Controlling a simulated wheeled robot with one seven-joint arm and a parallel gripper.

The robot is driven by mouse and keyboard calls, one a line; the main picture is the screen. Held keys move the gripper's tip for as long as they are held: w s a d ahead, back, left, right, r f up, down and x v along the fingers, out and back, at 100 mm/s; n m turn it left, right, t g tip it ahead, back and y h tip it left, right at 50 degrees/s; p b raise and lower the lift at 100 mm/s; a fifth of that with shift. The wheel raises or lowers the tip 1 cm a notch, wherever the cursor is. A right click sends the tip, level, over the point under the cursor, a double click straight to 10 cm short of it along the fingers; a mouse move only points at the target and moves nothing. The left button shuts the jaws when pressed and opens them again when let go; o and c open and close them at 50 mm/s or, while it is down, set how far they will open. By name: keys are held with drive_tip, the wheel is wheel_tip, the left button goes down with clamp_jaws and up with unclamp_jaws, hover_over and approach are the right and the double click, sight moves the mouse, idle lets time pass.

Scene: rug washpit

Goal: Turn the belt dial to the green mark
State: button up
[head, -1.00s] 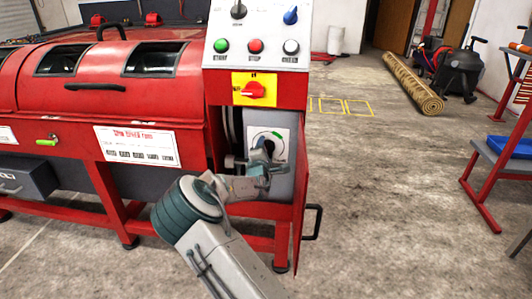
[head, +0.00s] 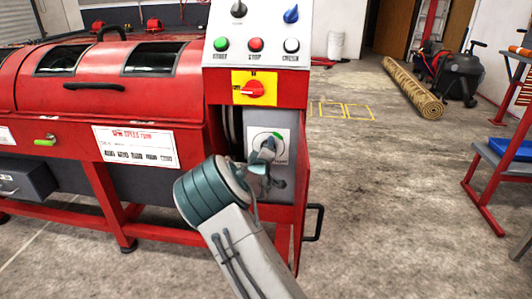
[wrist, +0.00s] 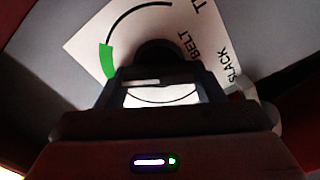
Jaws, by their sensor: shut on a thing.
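The belt dial (wrist: 157,47) is a dark round knob on a white plate (wrist: 85,42) with a black arc, a green mark (wrist: 107,60) and the words BELT and SLACK. In the head view the plate (head: 254,135) sits inside the open bay of the red machine, and the green mark (head: 278,134) shows at its upper right. My gripper (head: 267,152) reaches into the bay and is shut on the dial. In the wrist view my gripper (wrist: 160,80) has a finger on each side of the knob. The dial's pointer is hidden, so its exact setting cannot be told.
Above the bay are a yellow plate with a red rotary switch (head: 253,89) and a panel of buttons (head: 256,45). The bay's open red door (head: 300,210) stands close right of my arm. Grey floor (head: 390,180) lies clear farther right.

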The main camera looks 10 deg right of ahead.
drive_tip(key=shift+s+f+m, duration=0.1)
drive_tip(key=shift+f+m, duration=0.1)
drive_tip(key=shift+m, duration=0.4)
drive_tip(key=o, duration=0.8)
drive_tip(key=shift+o, duration=0.9)
drive_tip(key=shift+r, duration=0.15)
drive_tip(key=p+v, duration=0.4)
drive_tip(key=v, duration=1)
